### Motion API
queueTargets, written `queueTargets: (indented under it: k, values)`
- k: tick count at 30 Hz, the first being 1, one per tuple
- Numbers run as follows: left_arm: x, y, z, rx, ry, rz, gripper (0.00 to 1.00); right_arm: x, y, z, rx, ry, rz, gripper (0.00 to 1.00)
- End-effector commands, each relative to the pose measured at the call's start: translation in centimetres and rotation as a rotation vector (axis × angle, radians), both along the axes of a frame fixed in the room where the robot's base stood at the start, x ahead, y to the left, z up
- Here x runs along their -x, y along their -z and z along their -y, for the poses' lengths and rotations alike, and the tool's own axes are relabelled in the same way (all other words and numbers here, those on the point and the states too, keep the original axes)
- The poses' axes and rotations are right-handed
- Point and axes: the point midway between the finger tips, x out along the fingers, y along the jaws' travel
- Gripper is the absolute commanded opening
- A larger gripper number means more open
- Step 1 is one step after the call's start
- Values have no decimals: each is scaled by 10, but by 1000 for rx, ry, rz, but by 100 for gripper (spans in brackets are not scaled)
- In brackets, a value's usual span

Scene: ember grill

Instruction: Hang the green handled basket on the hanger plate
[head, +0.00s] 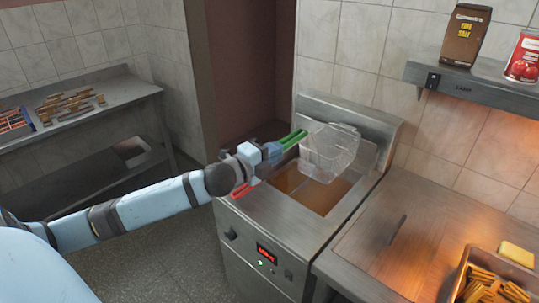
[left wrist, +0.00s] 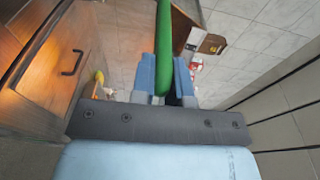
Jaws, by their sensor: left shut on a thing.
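The green handled basket (head: 330,151) is a pale wire mesh basket held over the fryer's oil well. Its green handle (head: 293,141) points left toward my left gripper (head: 273,152), which is shut on it. In the left wrist view the green handle (left wrist: 163,48) runs up between the two blue fingers of my left gripper (left wrist: 165,78). The upright steel back panel (head: 352,112) of the fryer stands behind the basket; it appears to be the hanger plate. The basket overlaps it in the picture, and I cannot tell whether they touch. My right gripper is not in view.
The fryer's open well (head: 318,194) holds brown oil. A red handle (head: 240,191) lies at its left, partly behind my arm. A steel counter (head: 400,235) with a food pan (head: 462,272) is at right. A wall shelf (head: 462,80) is above.

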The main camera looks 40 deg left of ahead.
Motion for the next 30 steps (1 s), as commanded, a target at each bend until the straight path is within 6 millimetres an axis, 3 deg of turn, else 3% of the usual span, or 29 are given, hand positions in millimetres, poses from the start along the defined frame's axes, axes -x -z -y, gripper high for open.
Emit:
queueTargets:
  k: [10,18,30]
  values:
    - [-24,1,2,-1,0,3,0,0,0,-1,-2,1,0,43]
    - [-24,21,2,-1,0,2,0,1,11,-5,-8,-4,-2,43]
    - [-25,31,2,-1,0,3,0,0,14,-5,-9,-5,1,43]
